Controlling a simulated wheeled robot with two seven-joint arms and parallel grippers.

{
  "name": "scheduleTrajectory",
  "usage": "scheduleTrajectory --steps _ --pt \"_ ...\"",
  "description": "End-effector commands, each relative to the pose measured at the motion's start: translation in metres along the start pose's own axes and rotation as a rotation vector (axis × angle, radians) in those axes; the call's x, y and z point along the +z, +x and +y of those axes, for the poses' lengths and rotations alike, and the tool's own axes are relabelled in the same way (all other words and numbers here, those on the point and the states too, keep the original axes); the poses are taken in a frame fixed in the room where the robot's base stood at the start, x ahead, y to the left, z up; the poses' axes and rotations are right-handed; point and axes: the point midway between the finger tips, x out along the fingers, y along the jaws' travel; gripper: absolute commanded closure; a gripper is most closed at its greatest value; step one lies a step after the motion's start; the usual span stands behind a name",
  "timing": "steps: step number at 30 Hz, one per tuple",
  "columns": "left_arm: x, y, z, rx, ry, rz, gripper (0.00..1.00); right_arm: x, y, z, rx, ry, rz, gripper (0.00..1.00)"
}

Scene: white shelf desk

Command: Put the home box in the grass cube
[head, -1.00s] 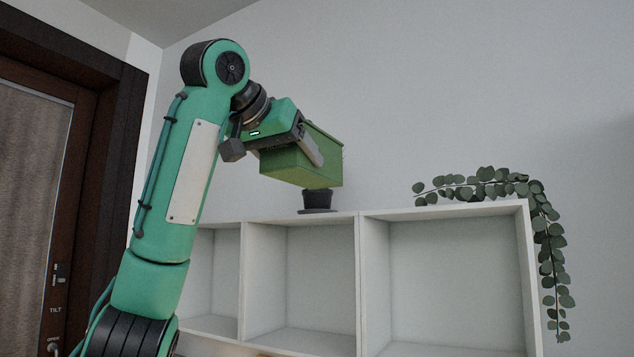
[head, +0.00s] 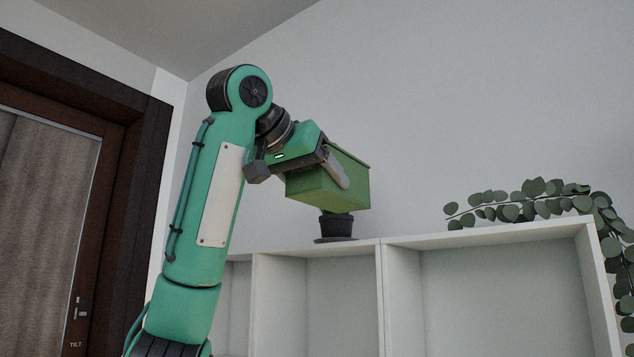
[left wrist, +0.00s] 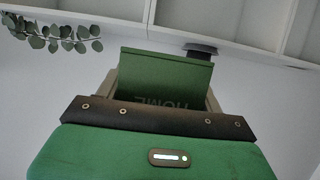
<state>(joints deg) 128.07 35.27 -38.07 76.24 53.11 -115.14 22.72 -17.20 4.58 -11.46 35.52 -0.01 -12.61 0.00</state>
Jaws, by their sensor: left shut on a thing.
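The home box is a green box (head: 326,189) with a rim, held up in the air and tilted in the head view. In the left wrist view the box (left wrist: 165,78) shows the word HOME, upside down. My left gripper (head: 335,170) is shut on the box, its fingers along the box's sides. A dark pot (head: 336,225) stands on the shelf top, just below the box in the picture; its upper part is hidden by the box. I cannot make out the grass cube for certain. My right gripper is not in view.
A white shelf unit (head: 391,290) with open, empty compartments stands against the wall. A trailing leafy plant (head: 530,200) lies on its top at the right. The shelf top between pot and plant is clear. A dark-framed door (head: 140,180) is at the left.

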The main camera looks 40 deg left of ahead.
Motion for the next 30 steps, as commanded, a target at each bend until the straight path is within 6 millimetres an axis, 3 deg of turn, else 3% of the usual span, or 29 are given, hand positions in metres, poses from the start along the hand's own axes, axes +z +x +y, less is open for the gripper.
scheduleTrajectory --steps 30 --pt "-0.036 0.090 0.001 0.001 0.001 0.000 0.55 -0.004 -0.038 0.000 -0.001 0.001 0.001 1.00"
